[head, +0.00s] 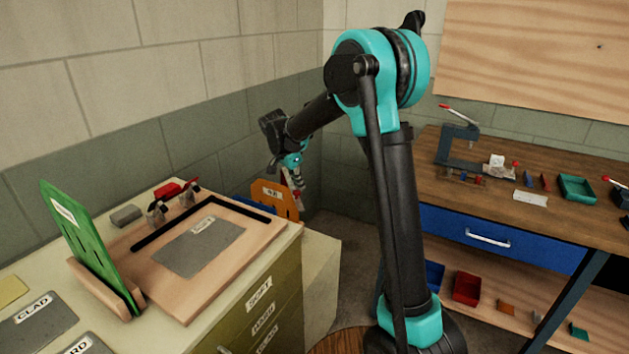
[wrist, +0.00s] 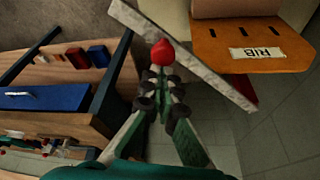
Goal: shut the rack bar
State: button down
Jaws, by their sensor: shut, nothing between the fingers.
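The rack bar (wrist: 205,68) looks like a pale grey bar with a red end, slanting across the upper middle of the wrist view. A red knob (wrist: 162,52) shows against it. My gripper (wrist: 160,82) is shut and empty, its fingertips just short of the red knob; I cannot tell whether they touch. The orange board marked RIB (wrist: 225,45) lies beyond the bar. In the head view my gripper (head: 295,178) hangs in front of the orange board (head: 270,196), beyond the cabinet's far end. The bar is mostly hidden there.
A green board (head: 85,245) stands in a wooden holder on the left cabinet, by a wooden tray (head: 180,290) with a grey sheet (head: 200,247). A workbench (head: 555,215) with a blue drawer (head: 500,240) stands at right. Grey floor lies between them.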

jog(key=a+m, duration=0.1)
jog(key=a, duration=0.4)
jog(key=w+a+m, duration=0.1)
jog(key=a, duration=0.4)
jog(key=a+m+g, duration=0.1)
jog(key=a, duration=0.4)
jog(key=shift+w+a+h, duration=0.25)
jog(key=shift+a+h, duration=0.05)
jog(key=shift+a, duration=0.05)
jog(key=shift+w+a, duration=0.3)
jog(key=shift+a, duration=0.2)
jog(key=shift+w+a, duration=0.25)
jog(key=shift+a, duration=0.2)
